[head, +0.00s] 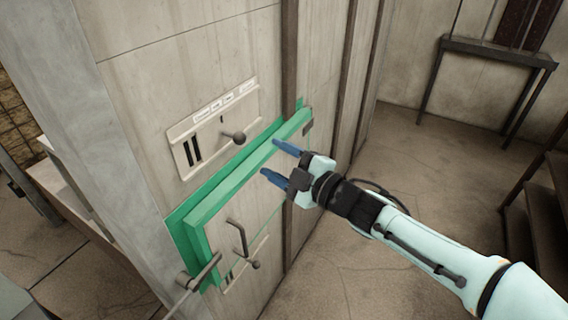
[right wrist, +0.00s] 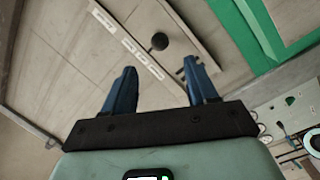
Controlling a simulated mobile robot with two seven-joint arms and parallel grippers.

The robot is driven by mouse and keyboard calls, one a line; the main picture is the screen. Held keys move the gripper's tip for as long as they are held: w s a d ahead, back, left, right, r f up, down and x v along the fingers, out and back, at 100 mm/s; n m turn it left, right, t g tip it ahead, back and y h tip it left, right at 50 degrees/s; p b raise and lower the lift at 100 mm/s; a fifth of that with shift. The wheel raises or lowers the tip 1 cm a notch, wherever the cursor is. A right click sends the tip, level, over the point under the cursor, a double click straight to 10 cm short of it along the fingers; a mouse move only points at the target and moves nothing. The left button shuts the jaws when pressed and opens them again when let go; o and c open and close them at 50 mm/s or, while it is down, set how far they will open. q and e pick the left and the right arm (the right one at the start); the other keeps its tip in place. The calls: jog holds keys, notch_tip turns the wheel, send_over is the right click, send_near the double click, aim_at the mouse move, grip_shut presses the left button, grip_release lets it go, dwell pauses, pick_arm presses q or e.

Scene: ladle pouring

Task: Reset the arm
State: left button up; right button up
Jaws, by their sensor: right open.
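My right arm comes in from the lower right in the head view. Its right gripper (head: 270,157) is open, with two blue fingers apart and nothing between them. The fingers are near a green-framed panel (head: 215,192) on the wall block; whether they touch it is unclear. In the right wrist view the open fingers (right wrist: 160,66) point toward a pale wall plate (right wrist: 140,52) with a dark round knob (right wrist: 159,41). My left gripper is not in view.
The pale plate (head: 180,131) with its knob (head: 235,137) is above the green panel. A dark bent handle (head: 241,238) is on the panel face. A narrow table (head: 500,52) stands at the back right. Bare floor (head: 400,160) lies behind my right arm.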

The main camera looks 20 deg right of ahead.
jog(key=shift+v, duration=0.8)
jog(key=w+f+m+g+h, duration=0.2)
jog(key=f+m, duration=0.3)
jog(key=f, duration=0.9)
jog(key=w+f+m+g+h, duration=0.15)
jog(key=f+m, duration=0.25)
jog(key=f, duration=1)
jog(key=s+a+f+m+g, duration=0.1)
jog(key=s+f+m+g, duration=0.35)
jog(key=f, duration=0.75)
jog(key=s+a+f+m+g, duration=0.2)
jog(key=s+f+m+g, duration=0.1)
jog(key=s+f, duration=0.7)
jog(key=s+a+f+m+g+h+p, duration=0.1)
jog(key=s+a+f+m+g, duration=0.2)
jog(key=s, duration=1.5)
notch_tip(320, 180, down, 7)
jog(key=m+g, duration=0.1)
jog(key=g, duration=0.2)
jog(key=shift+s+f, duration=0.2)
